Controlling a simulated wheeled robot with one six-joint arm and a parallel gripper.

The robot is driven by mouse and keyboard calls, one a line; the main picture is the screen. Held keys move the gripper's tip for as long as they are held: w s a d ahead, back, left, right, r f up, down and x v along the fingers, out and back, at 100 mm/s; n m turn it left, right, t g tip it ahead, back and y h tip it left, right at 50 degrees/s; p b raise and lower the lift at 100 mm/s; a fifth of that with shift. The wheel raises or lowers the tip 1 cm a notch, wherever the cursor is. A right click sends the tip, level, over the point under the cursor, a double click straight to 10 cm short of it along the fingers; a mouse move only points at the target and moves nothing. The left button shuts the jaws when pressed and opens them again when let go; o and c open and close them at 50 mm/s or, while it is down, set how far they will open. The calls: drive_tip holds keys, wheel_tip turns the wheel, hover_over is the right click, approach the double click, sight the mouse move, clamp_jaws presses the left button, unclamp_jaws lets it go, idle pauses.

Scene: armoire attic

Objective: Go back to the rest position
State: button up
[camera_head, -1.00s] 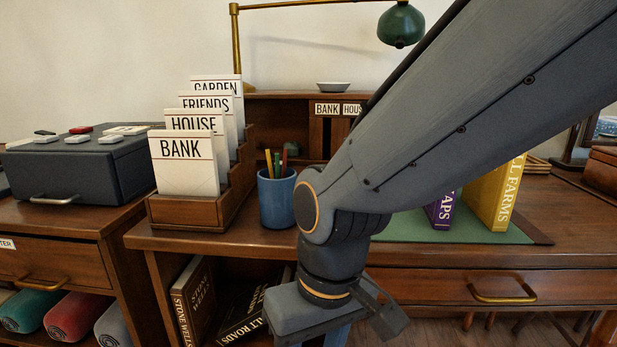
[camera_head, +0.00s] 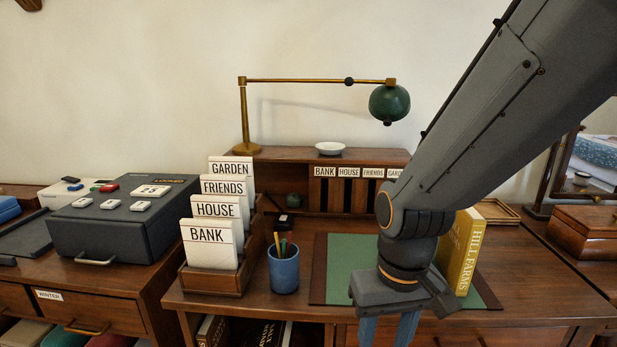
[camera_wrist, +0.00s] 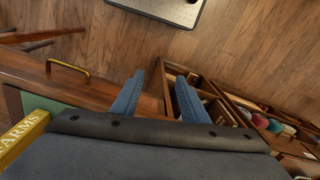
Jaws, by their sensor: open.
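My gripper (camera_head: 390,330) hangs at the front edge of the desk in the head view, with its blue fingers pointing down and cut off by the picture's bottom. In the wrist view my gripper (camera_wrist: 154,92) shows two blue fingers spread apart with nothing between them. Below them are the desk's front edge and the wooden floor (camera_wrist: 150,40). My arm crosses the right half of the head view and hides part of the desk and the pigeonhole shelf.
A yellow book (camera_head: 461,252) stands on the green desk mat (camera_head: 345,262). A blue pencil cup (camera_head: 284,270) and a card rack (camera_head: 213,281) stand left of it. A green lamp (camera_head: 389,103) hangs above. A dark box (camera_head: 125,225) sits far left. Open floor lies before the desk.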

drive_tip(key=s+d+r+m+p, duration=0.1)
drive_tip(key=s+d+r+p, duration=0.1)
drive_tip(key=d+r+p, duration=0.5)
drive_tip(key=shift+r+m+p, duration=0.4)
drive_tip(key=shift+r+p, duration=0.2)
drive_tip(key=shift+p, duration=0.4)
